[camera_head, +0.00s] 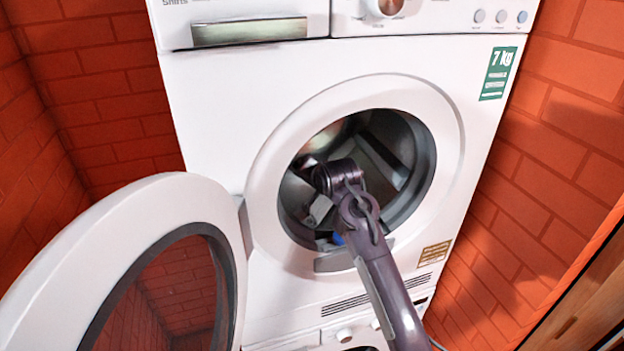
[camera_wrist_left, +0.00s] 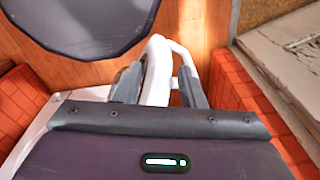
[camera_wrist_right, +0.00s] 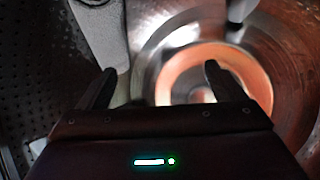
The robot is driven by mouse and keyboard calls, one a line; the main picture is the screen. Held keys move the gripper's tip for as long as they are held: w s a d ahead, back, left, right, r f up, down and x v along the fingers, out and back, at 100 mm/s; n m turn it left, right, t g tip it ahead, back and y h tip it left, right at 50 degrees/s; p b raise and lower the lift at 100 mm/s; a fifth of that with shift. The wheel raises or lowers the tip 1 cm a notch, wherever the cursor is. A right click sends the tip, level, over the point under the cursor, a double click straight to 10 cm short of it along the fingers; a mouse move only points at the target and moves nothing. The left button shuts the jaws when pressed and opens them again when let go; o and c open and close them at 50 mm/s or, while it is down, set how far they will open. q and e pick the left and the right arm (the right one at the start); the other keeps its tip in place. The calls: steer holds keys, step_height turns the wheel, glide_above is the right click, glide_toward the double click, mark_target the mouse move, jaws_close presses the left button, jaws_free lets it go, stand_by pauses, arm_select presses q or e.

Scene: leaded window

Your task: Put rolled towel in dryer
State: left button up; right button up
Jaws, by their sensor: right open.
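The dryer (camera_head: 215,110) stands with its round door (camera_head: 55,265) swung open to the left. My right arm reaches through the opening, and my right gripper is inside the metal drum (camera_head: 400,150). In the right wrist view my right gripper (camera_wrist_right: 158,80) has its fingers wide apart with nothing between them. A small blue patch (camera_head: 338,239) shows at the drum's lower lip beside my arm; I cannot tell what it is. No rolled towel can be made out. My left gripper (camera_wrist_left: 160,75) shows only in its wrist view, fingers apart around or before a white curved part (camera_wrist_left: 157,70).
Orange brick walls (camera_head: 100,80) stand close on both sides of the dryer. Another appliance (camera_head: 345,335) is below it. A drum paddle (camera_wrist_right: 98,30) is near my right fingers. The left wrist view shows a dark round pane (camera_wrist_left: 80,20) and wooden boards (camera_wrist_left: 215,25).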

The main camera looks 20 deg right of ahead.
steer(key=b+v, duration=0.3)
steer(key=v, duration=0.4)
steer(key=shift+s+r, duration=0.25)
steer(key=shift+s, duration=0.1)
steer(key=shift+s+f, duration=0.1)
